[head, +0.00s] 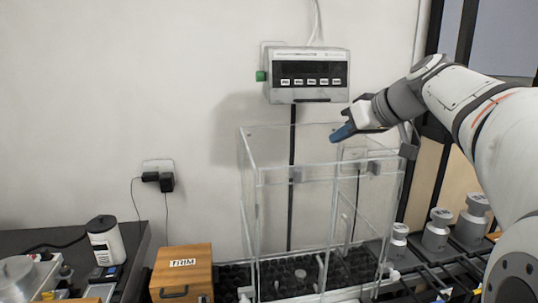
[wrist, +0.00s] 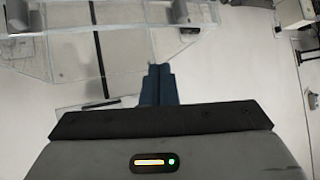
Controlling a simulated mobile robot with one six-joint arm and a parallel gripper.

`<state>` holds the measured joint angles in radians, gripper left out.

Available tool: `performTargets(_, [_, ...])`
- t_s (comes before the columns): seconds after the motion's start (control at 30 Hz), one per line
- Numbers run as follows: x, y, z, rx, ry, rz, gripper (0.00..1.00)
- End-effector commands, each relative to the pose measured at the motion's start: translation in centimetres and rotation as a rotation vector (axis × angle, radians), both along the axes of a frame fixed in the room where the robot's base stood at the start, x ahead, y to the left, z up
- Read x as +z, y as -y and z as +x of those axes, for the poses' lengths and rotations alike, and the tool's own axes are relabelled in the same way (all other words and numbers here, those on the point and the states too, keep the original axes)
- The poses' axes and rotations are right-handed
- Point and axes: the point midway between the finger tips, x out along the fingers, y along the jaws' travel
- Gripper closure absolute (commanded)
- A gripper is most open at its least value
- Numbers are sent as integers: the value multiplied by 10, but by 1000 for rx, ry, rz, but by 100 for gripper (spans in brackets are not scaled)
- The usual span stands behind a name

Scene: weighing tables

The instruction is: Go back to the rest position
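My arm reaches in from the right in the head view. My gripper (head: 343,132) is up at the top of the clear glass enclosure (head: 256,215), below the wall display and a little to its right. Its dark blue fingers point left and slightly down. In the wrist view the fingers (wrist: 158,84) lie side by side with no gap, and nothing shows between them. I cannot tell whether the gripper is over the enclosure or in front of it.
A display unit (head: 308,74) hangs on the wall. A wooden box marked TRIM (head: 182,272) stands left of the enclosure. Several metal weights, one of them a grey weight (head: 436,234), stand to the right.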

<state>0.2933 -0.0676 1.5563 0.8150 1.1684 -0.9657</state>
Motion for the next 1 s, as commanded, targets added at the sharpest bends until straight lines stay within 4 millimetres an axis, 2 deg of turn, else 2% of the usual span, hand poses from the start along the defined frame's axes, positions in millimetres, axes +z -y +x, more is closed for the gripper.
performTargets(0.17, [-46,-9,-30,-77,-141,-19,100])
performTargets(0.27, [-81,-14,-54,-137,-237,-43,100])
performTargets(0.37, [-126,-17,-90,-218,-350,-84,100])
performTargets(0.5, [-197,-16,-153,-349,-493,-171,100])
performTargets(0.63, [-249,-9,-202,-446,-569,-249,100])
performTargets(0.7, [-268,-5,-221,-482,-588,-281,100])
performTargets(0.8, [-286,-3,-238,-514,-604,-311,100])
performTargets(1.0, [-294,-2,-246,-531,-610,-325,100])
